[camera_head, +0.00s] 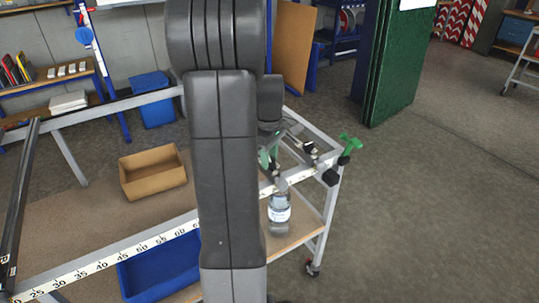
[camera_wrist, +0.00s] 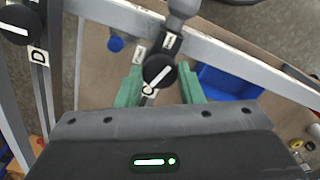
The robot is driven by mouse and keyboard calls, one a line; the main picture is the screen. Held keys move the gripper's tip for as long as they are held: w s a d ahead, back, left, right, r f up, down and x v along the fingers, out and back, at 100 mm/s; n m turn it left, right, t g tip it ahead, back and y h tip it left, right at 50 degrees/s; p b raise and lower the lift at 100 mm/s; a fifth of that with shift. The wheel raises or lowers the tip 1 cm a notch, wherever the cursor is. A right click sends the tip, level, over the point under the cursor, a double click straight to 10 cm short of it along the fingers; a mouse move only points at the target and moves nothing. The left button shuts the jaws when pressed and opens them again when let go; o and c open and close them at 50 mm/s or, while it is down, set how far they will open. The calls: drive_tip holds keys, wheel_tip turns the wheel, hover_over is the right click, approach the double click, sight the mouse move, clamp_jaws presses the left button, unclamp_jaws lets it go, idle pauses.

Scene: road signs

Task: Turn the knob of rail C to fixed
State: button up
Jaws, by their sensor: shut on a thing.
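A round black knob (camera_wrist: 159,72) with a white pointer line sits between the two green fingers of my gripper (camera_wrist: 160,90) in the wrist view. The fingers are shut on it, one on each side. Its line slants from lower left to upper right. A white rail label (camera_wrist: 148,93) below the knob is partly hidden. In the head view my gripper (camera_head: 268,160) is mostly hidden behind my arm, and the knob cannot be made out there.
A second black knob (camera_wrist: 17,22) stands at the upper left of the wrist view, beside a rail label D (camera_wrist: 39,57). The head view shows a bottle (camera_head: 279,212), a blue bin (camera_head: 160,268), a cardboard box (camera_head: 153,173) and a green-handled clamp (camera_head: 350,145).

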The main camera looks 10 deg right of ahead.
drive_tip(key=m+p, duration=0.1)
drive_tip(key=m, duration=1.3)
idle(0.7)
drive_tip(key=o, duration=1)
wheel_tip(320, 180, up, 14)
drive_tip(key=shift+f, duration=0.1)
wheel_tip(320, 180, down, 14)
drive_tip(key=shift+r, duration=0.1)
idle(0.4)
